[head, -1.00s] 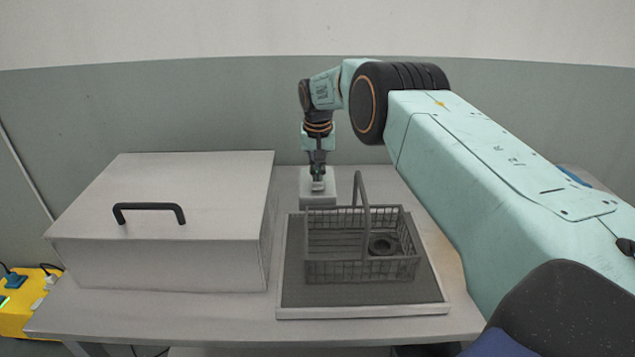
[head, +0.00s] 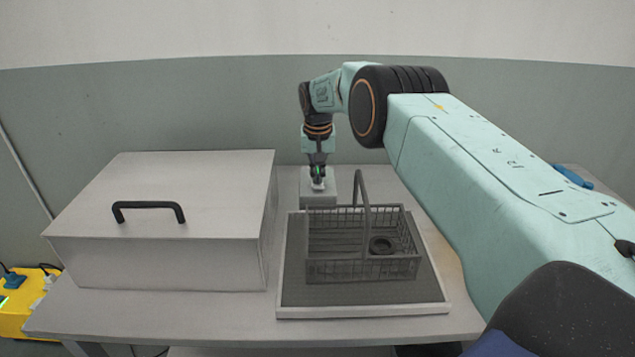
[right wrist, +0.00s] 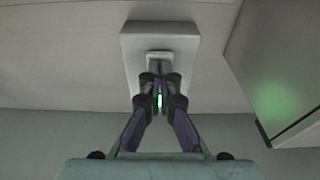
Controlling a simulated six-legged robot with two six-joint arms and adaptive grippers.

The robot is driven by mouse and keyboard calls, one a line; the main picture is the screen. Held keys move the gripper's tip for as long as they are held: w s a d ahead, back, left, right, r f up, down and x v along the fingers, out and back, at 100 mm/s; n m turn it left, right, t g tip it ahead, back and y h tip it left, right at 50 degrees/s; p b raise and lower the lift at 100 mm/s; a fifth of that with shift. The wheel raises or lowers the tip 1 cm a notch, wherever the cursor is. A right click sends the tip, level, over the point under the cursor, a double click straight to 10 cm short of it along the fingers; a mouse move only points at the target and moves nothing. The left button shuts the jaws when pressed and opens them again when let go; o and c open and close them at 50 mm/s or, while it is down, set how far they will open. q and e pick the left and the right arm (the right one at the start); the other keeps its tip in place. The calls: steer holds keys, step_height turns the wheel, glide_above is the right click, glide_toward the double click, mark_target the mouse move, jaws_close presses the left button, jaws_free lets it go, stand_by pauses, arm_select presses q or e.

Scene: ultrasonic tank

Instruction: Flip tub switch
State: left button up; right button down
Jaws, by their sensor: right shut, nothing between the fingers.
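The switch is a small pale rocker (right wrist: 160,57) on a light grey box (head: 318,201) at the back of the table, between the lidded tub and the tray. My right gripper (head: 317,186) points down over it, shut and empty. In the right wrist view its closed fingertips (right wrist: 160,72) are at the rocker's edge and hide part of it; whether they touch it I cannot tell. A green light glows between the fingers. The grey tub (head: 150,265) has its lid on, with a black handle (head: 148,206). My left gripper is not in view.
A wire basket (head: 335,270) with an upright handle stands on a framed tray (head: 360,312) in front of the switch box. A dark ring (head: 382,246) lies in the basket. A yellow box (head: 18,318) stands at the far left. The table front (head: 200,315) is clear.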

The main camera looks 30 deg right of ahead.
steer(key=shift+f+b, duration=0.35)
steer(key=shift+f, duration=0.25)
steer(key=shift+r, duration=0.15)
steer(key=shift+r+p, duration=2.7)
steer(key=shift+r, duration=0.75)
